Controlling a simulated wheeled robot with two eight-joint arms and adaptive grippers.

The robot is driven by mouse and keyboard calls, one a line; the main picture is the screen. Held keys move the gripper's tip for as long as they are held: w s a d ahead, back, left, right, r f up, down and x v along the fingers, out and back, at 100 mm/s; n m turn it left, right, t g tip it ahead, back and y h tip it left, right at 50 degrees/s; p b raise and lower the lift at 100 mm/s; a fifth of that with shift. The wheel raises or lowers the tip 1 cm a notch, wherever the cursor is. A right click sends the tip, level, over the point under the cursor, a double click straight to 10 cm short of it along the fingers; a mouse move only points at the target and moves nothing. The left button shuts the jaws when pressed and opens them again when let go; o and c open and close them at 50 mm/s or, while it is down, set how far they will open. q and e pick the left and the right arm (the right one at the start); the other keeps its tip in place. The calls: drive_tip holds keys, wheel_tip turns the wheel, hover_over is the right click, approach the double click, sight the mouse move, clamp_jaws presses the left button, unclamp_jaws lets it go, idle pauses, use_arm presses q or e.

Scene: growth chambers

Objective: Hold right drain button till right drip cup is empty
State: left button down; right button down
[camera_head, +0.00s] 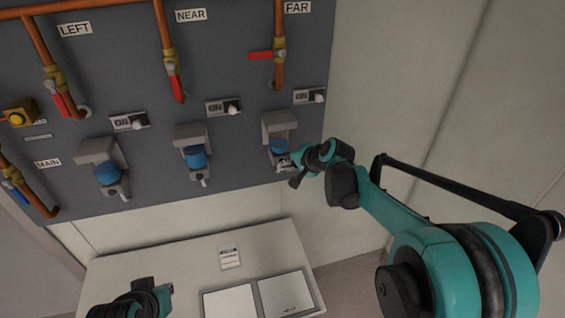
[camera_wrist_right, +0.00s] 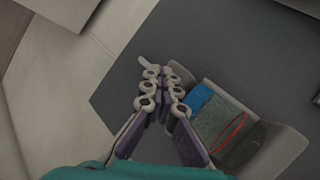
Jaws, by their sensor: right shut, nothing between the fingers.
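The right drip cup (camera_head: 279,146) is blue in a grey holder under the FAR label, rightmost of three such units on the dark panel. In the right wrist view the cup (camera_wrist_right: 217,118) shows a blue band near my fingers, a grey-green stretch and a red line. My right gripper (camera_wrist_right: 160,88) is shut and empty at the cup's lower end; in the head view it (camera_head: 287,165) covers that end. The drain button is not clearly visible; a pale tip (camera_wrist_right: 145,62) pokes out beyond my fingertips. Contact cannot be told. My left gripper (camera_head: 152,296) is low at left, its fingers unclear.
The middle cup (camera_head: 194,157) and left cup (camera_head: 108,173) hang beside it, also blue. A pale table (camera_head: 180,265) with a label and two white plates stands below. Bare wall is at right.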

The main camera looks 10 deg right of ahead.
idle(0.7)
drive_tip(key=shift+s, duration=0.8)
drive_tip(key=shift+s+d, duration=0.15)
drive_tip(key=shift+s, duration=2.35)
drive_tip(key=s+f+n+h+b, duration=0.1)
drive_tip(key=s+f+n+b, duration=0.2)
drive_tip(key=s+f+b, duration=0.5)
drive_tip(key=s+f+n+g+h+b, duration=0.1)
drive_tip(key=s+f+n+b, duration=0.3)
drive_tip(key=f+b, duration=1)
drive_tip(key=s+f+n+h+b, duration=0.2)
drive_tip(key=s+f+n+b, duration=0.1)
drive_tip(key=s+f+b, duration=0.8)
wheel_tip(320, 180, down, 5)
drive_tip(key=shift+s+r+n+g+b, duration=0.1)
drive_tip(key=shift+s+n+g+b, duration=0.25)
drive_tip(key=shift+b, duration=0.1)
